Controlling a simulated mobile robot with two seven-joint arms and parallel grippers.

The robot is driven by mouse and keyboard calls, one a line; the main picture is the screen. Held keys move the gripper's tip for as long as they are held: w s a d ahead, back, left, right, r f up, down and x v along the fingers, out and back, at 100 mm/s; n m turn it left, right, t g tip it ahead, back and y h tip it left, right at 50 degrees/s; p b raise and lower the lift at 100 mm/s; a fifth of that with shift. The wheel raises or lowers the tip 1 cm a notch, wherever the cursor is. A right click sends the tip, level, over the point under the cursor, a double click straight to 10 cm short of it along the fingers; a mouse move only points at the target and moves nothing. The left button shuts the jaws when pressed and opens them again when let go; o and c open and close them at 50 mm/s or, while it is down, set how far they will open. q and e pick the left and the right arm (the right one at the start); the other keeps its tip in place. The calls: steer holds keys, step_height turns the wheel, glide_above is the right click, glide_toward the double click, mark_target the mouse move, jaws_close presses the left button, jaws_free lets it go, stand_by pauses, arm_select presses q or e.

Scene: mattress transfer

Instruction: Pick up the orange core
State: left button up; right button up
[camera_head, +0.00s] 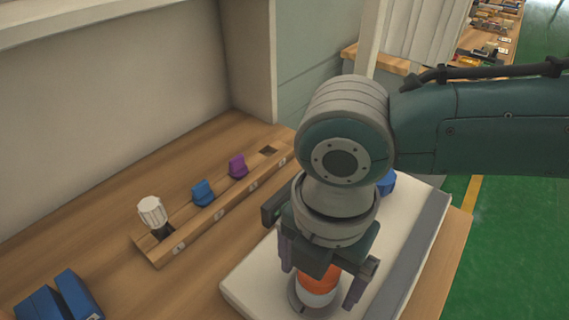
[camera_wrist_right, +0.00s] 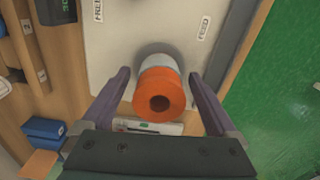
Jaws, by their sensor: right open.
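The orange core (camera_wrist_right: 156,96) sits on a grey and white round piece on the white board (camera_wrist_right: 115,62). In the wrist view it lies between the two fingers of my right gripper (camera_wrist_right: 160,95), with a gap on each side. In the head view the orange core (camera_head: 318,279) shows below my right gripper (camera_head: 318,285), partly hidden by it. My right gripper is open and points down over the core. My left gripper is in neither view.
A wooden rack (camera_head: 222,217) holds white, blue and purple pieces left of the board. Blue blocks (camera_head: 62,299) lie at the lower left. A blue object (camera_head: 387,183) is partly hidden behind my right arm. Green floor (camera_head: 525,240) lies to the right.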

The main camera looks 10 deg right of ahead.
steer(key=shift+f, duration=0.1)
steer(key=shift+c, duration=0.2)
jaws_close()
stand_by(0.5)
